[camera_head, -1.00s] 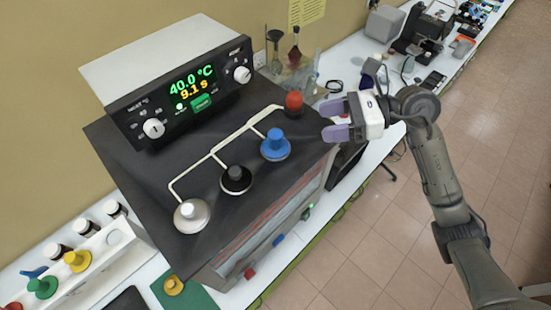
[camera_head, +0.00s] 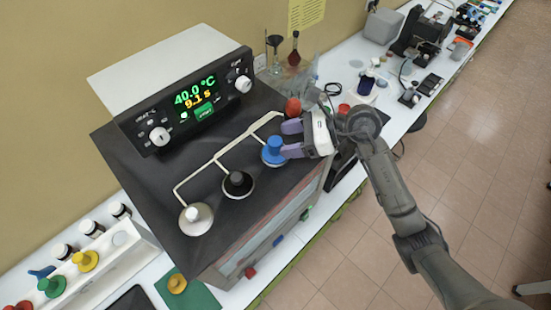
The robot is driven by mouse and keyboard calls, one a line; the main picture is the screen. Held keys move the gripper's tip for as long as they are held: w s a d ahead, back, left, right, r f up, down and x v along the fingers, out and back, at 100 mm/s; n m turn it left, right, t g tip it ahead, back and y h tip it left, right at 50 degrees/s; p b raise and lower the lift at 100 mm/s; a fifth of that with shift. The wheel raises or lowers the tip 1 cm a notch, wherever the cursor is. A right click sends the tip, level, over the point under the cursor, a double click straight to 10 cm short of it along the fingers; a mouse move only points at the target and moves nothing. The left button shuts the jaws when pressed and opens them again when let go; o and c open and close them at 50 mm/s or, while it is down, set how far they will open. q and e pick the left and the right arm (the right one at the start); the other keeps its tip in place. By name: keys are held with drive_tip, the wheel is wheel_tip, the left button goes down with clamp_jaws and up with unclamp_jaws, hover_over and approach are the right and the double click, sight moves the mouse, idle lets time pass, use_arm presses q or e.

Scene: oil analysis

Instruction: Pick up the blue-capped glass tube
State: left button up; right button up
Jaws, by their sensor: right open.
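The blue-capped glass tube shows only as its blue cap (camera_head: 273,151), seated in the dark top of the heating bath (camera_head: 225,215); the glass below is hidden inside. My right gripper (camera_head: 290,139) is open, with its two purple fingers pointing left. The fingertips are just right of the blue cap, very near it. I cannot tell if they touch it. My left gripper is not in view.
A red cap (camera_head: 293,107) stands just behind the gripper. A black cap (camera_head: 237,183) and a white cap (camera_head: 195,216) sit to the left in the bath. A white rack (camera_head: 120,257) with bottles and coloured caps stands at the lower left.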

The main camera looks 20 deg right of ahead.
sight(277, 141)
drive_tip(key=p+x, duration=0.1)
drive_tip(key=x, duration=0.2)
drive_tip(key=shift+a, duration=0.2)
drive_tip(key=shift+w+a+f, duration=0.1)
drive_tip(key=shift+a+f, duration=0.15)
drive_tip(key=shift+c, duration=0.3)
clamp_jaws()
